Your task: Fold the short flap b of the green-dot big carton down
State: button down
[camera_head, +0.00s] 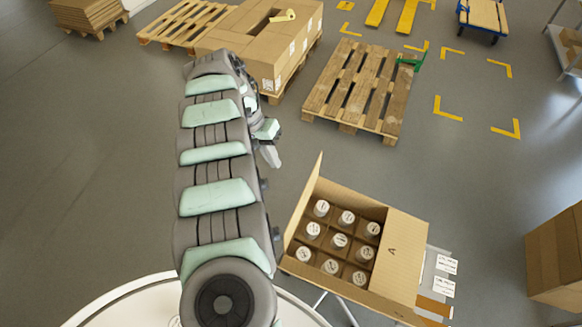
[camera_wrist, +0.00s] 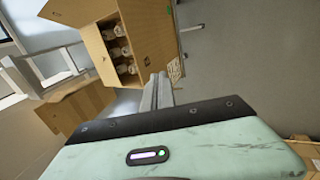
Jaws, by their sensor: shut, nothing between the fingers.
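The open big carton (camera_head: 340,240) stands at the lower right of the head view, with several white-topped jars (camera_head: 340,240) in its divider cells. A wide flap marked A (camera_head: 398,262) spreads out on its right side, and a narrow flap (camera_head: 313,185) stands up at its far left corner.
Another carton (camera_head: 556,255) stands at the right edge. The grey floor between my gripper and the big carton is clear.

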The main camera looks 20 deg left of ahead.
jog(key=p, duration=0.2)
send_near(303, 201)
jog(key=a+f, duration=0.2)
jog(key=a, duration=0.1)
jog(key=d, duration=0.2)
jog(key=w+d+p, duration=0.1)
jog(key=d, duration=0.1)
jog(key=shift+f+p, duration=0.15)
jog(key=shift+p, duration=0.15)
